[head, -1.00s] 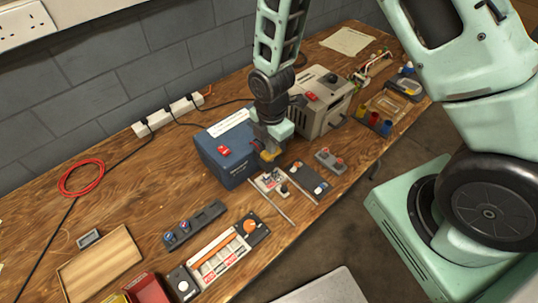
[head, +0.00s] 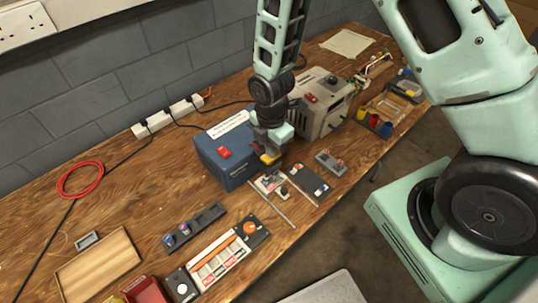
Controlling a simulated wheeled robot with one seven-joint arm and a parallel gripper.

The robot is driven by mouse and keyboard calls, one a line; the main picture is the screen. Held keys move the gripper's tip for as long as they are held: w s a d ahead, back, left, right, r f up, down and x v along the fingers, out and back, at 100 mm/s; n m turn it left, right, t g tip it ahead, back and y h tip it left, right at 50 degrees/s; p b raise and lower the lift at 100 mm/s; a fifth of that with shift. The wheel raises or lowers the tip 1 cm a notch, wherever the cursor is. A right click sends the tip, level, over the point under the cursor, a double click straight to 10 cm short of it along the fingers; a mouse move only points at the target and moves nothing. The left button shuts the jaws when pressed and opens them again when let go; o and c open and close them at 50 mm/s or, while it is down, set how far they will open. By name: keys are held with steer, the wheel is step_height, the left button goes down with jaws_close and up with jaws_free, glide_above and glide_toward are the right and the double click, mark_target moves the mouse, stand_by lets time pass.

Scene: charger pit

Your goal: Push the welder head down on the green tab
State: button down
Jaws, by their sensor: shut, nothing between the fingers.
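My gripper (head: 271,157) is shut and empty, low over the workbench at the front right of the blue box. The blue box (head: 222,160) has a red switch and a white label on top; it looks like the welder unit. Just below my gripper is a small grey fixture (head: 268,184) with pale parts and a thin rod reaching toward the bench's front edge. The welder head and the green tab cannot be made out at this size; my gripper may hide part of them. I cannot tell whether my fingertips touch anything.
A beige machine (head: 318,107) stands behind my arm. A dark flat device (head: 308,181) and a small grey block (head: 329,162) lie right of the fixture. A long panel with an orange knob (head: 249,228) lies in front. The bench's left middle is mostly clear.

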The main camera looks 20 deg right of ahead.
steer(key=shift+r+p, duration=2.5)
steer(key=shift+r, duration=0.6)
steer(key=shift+a+r, duration=0.2)
steer(key=s+a+r+m+b, duration=0.3)
steer(key=s+r+m, duration=0.4)
steer(key=s, duration=0.3)
steer(key=s+a+r+m+b, duration=0.3)
steer(key=s+r+m, duration=0.3)
steer(key=s+r, duration=0.2)
steer(key=shift+s+r+m+y, duration=0.3)
steer(key=shift+s+m, duration=0.1)
steer(key=shift+s, duration=0.65)
